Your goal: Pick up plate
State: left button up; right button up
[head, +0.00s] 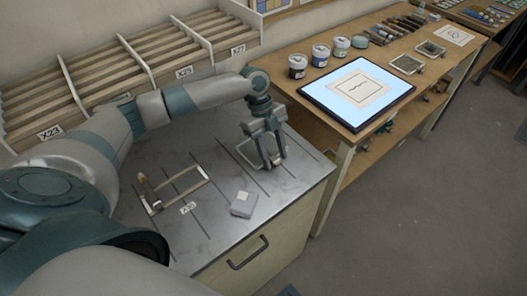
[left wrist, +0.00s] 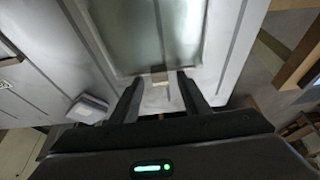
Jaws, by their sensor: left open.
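A flat glass plate (left wrist: 150,30) with a pale edge lies on the grey metal worktop (head: 222,225). In the head view, part of the plate (head: 244,151) shows beside my left gripper, which hides the rest. My left gripper (head: 272,162) points down at the plate's near edge, with its jaws open. In the left wrist view, the two fingers (left wrist: 159,84) stand apart on either side of a small brown tab on the plate's edge. I cannot tell whether the fingers touch it. My right gripper is not in view.
A small grey box (head: 242,204) sits near the worktop's front; it also shows in the left wrist view (left wrist: 87,108). A wooden frame with a brush (head: 172,188) lies to its left. A wooden bench with paint jars (head: 297,66) and a lit panel (head: 385,98) stands at right.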

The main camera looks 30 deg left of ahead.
pick_arm(q)
jog(key=shift+c, duration=0.3)
grip_shut()
jog(key=shift+r, duration=0.2)
jog(key=shift+w+r+b, duration=0.1)
jog(key=shift+r+b, duration=0.45)
jog(key=shift+r, duration=0.05)
notch_tip(320, 180, up, 2)
jog(key=shift+r+b, duration=0.25)
jog(key=shift+b, duration=0.45)
jog(key=s+d+r+b, duration=0.3)
jog(key=d+r, duration=0.4)
jog(key=d, duration=0.4)
jog(key=shift+s+d, duration=0.15)
